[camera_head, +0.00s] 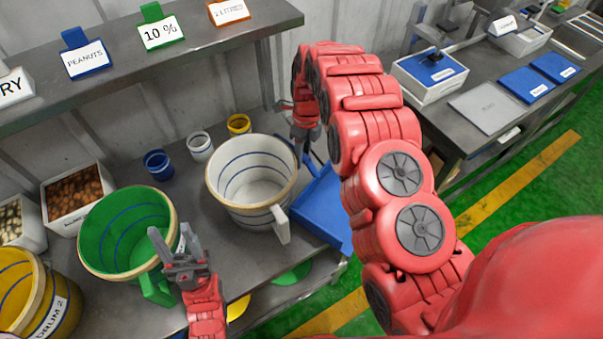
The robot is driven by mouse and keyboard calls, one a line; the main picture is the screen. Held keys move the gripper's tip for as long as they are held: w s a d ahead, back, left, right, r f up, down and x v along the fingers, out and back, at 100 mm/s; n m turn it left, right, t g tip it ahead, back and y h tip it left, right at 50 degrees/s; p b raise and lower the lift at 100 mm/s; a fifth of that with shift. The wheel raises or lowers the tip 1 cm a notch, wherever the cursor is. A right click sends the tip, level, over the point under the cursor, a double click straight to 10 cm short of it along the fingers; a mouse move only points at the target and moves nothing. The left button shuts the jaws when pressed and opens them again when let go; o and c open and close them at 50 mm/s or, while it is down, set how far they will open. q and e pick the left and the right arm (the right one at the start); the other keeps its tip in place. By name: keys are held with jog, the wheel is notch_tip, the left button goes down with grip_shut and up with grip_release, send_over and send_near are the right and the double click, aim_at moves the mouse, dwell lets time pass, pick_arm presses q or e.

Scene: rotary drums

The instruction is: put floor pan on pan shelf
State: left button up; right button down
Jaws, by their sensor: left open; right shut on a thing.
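A blue pan (324,212) is at the right end of the grey bench, partly hidden behind my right arm. I take it to be the floor pan. My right gripper (305,146) is at its far upper edge, shut on it; the exact contact is hard to see. My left gripper (172,246) is open and empty, in front of the green drum (128,228) near its handle. A green piece (292,274) and a yellow piece (238,308) show below the bench's front edge. I cannot tell which surface is the pan shelf.
A white drum (250,180) stands left of the blue pan, and a yellow drum (40,295) is at the lower left. Small cups (200,146) and ingredient bins (75,195) stand behind. An upper shelf (120,75) holds labels. Another table (485,105) is at right.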

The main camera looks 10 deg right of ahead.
aim_at(321, 176)
jog(key=shift+f+p, duration=0.35)
jog(key=shift+f, duration=0.1)
notch_tip(321, 176, down, 5)
jog(key=shift+s+r+p, duration=0.1)
jog(key=shift+p, duration=0.6)
jog(key=c, duration=0.6)
grip_release()
